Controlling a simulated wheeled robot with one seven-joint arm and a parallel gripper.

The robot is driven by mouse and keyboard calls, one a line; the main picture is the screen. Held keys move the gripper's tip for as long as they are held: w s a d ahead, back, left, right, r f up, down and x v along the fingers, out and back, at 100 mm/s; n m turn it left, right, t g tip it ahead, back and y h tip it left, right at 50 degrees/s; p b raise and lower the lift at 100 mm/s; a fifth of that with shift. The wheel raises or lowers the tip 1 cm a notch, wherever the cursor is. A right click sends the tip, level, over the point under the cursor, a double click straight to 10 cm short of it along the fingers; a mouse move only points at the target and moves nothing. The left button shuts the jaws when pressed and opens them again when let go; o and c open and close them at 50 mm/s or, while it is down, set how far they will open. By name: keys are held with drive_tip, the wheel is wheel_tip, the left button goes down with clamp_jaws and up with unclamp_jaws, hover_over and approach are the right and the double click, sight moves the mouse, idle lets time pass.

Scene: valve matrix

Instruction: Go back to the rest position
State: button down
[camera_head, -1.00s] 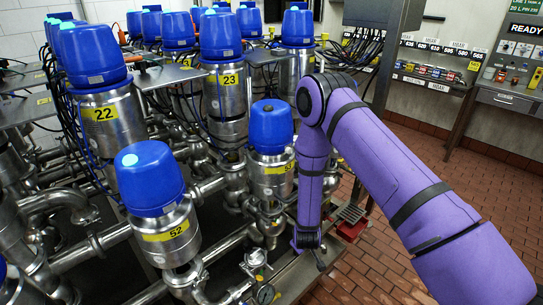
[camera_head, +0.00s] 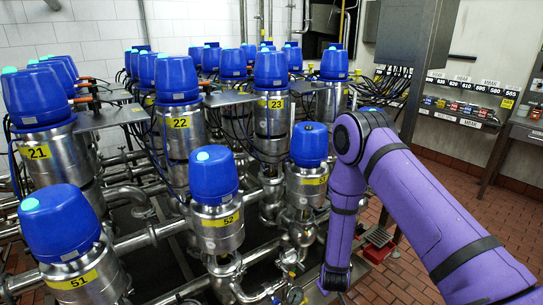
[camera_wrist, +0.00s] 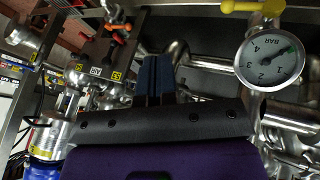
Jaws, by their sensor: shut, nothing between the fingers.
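My purple arm (camera_head: 440,215) bends down at its elbow on the right of the head view. My gripper (camera_wrist: 155,80) shows in the wrist view as two dark blue fingers held together, with nothing between them. In the head view its end hangs low, near the bottom edge, right of the pipework. In the wrist view a round pressure gauge (camera_wrist: 270,62) marked BAR is to the right of the fingers, apart from them, with a yellow handle (camera_wrist: 255,6) above it.
Blue-capped steel valves stand in rows, among them valve 52 (camera_head: 215,195), valve 51 (camera_head: 68,240), valve 22 (camera_head: 180,115) and valve 23 (camera_head: 272,100). A grey cabinet (camera_head: 415,45) stands behind my arm. Red-brown tile floor (camera_head: 460,200) is open at right.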

drive_tip(key=w+r+m+y, duration=0.15)
drive_tip(key=w+r, duration=0.25)
drive_tip(key=r, duration=1.4)
drive_tip(key=s+d+r+m+y, duration=0.1)
drive_tip(key=s+r, duration=0.1)
drive_tip(key=r, duration=0.8)
drive_tip(key=s+d+r, duration=0.1)
drive_tip(key=s+r, duration=0.2)
drive_tip(key=r, duration=0.8)
drive_tip(key=s+d+r+m, duration=0.1)
drive_tip(key=s+d+r, duration=0.1)
drive_tip(key=s+r, duration=0.45)
drive_tip(key=s+d+r+m, duration=0.1)
drive_tip(key=s+d+r, duration=0.2)
drive_tip(key=s+r, duration=0.4)
drive_tip(key=s+d+r, duration=0.1)
drive_tip(key=s+r, duration=0.2)
drive_tip(key=s, duration=0.5)
drive_tip(key=s+d+r+m+g, duration=0.1)
drive_tip(key=s+d+r, duration=0.1)
drive_tip(key=s, duration=0.6)
drive_tip(key=shift+s+d+r+h, duration=0.3)
drive_tip(key=shift+r+h, duration=0.15)
drive_tip(key=shift+r, duration=0.1)
